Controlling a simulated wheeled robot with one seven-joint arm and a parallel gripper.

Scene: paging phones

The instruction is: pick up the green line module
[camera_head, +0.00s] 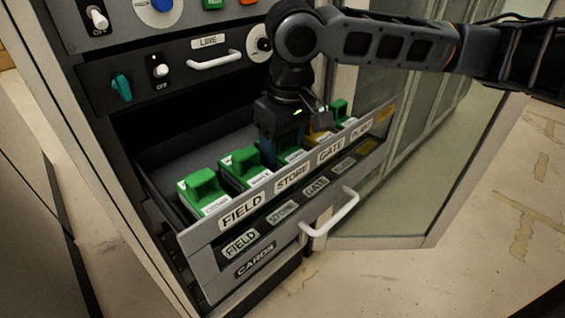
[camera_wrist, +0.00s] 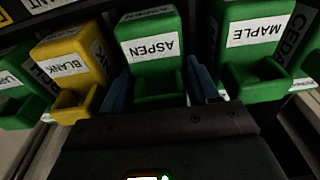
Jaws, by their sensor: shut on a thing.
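My gripper (camera_head: 282,150) reaches down into the open drawer from above. In the wrist view its two blue fingers (camera_wrist: 160,92) stand on either side of a green line module labelled ASPEN (camera_wrist: 152,52), shut on it. This module is third from the left in the row and partly hidden by my gripper in the head view (camera_head: 293,154). It still sits in line with the others. Green MAPLE (camera_wrist: 258,40) stands beside it, and more green modules (camera_head: 203,191) stand at the row's ends.
A yellow module labelled BLANK (camera_wrist: 76,58) stands beside ASPEN. The drawer front (camera_head: 204,258) carries FIELD, STORE, GATE and PLANT labels and a white handle (camera_head: 331,219). A LINE panel (camera_head: 180,73) with a knob and switch is above. An open cabinet door (camera_head: 390,215) is at right.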

